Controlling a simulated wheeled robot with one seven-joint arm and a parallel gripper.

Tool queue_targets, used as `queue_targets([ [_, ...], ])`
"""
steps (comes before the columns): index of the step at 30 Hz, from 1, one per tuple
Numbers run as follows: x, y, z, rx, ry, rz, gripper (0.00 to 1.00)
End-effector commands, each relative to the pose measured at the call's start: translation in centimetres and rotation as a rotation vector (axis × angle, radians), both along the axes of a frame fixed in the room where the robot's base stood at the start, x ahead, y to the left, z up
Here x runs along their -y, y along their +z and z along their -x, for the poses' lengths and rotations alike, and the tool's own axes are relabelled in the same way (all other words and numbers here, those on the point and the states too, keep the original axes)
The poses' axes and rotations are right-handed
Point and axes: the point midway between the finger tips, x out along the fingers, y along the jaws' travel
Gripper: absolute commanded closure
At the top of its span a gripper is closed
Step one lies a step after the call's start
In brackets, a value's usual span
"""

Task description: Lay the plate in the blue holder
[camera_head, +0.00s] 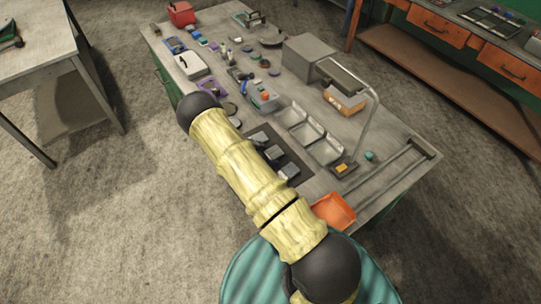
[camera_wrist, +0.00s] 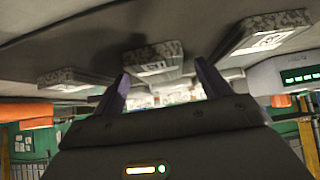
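Three speckled grey flat blocks with markings lie on a dark mat (camera_wrist: 100,45). In the wrist view, one (camera_wrist: 153,60) is at the middle, one (camera_wrist: 68,78) at the left and one (camera_wrist: 265,36) at the right. I cannot tell which, if any, is the plate. My gripper (camera_wrist: 163,83) has its two purple-dark fingers apart, with the middle block showing beyond the gap; I see nothing held. In the head view my arm hides the gripper. A small blue tray (camera_head: 175,46) at the table's far left may be the holder; I cannot be sure.
The grey table (camera_head: 385,150) is crowded: light open bins (camera_head: 307,133), a grey box (camera_head: 306,58), a bent lamp-like stand (camera_head: 372,118), an orange tray (camera_head: 334,210) and a red box (camera_head: 181,14). Bare floor (camera_head: 120,200) lies left of the table.

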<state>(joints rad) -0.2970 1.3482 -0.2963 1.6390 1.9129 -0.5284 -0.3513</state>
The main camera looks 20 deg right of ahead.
Motion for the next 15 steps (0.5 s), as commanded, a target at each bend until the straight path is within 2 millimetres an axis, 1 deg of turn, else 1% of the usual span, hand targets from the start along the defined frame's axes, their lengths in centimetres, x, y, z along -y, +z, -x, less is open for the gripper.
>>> queue_targets([
  [1, -0.01, 0.01, 0.00, 0.000, 0.000, 0.000, 0.31],
  [3, -0.01, 0.01, 0.00, 0.000, 0.000, 0.000, 0.45],
  [5, -0.01, 0.01, 0.00, 0.000, 0.000, 0.000, 0.57],
  [6, -0.01, 0.01, 0.00, 0.000, 0.000, 0.000, 0.65],
  [8, -0.01, 0.02, 0.00, 0.000, 0.000, 0.000, 0.77],
  [9, -0.01, 0.02, 0.00, 0.000, 0.000, 0.000, 0.84],
  [10, -0.01, 0.02, 0.00, 0.000, 0.000, 0.000, 0.90],
  [11, 0.05, 0.14, -0.06, 0.002, 0.000, 0.002, 0.94],
  [12, 0.05, 0.14, -0.06, 0.002, 0.000, 0.002, 1.00],
  [15, 0.04, 0.14, -0.07, 0.002, 0.000, 0.002, 1.00],
])
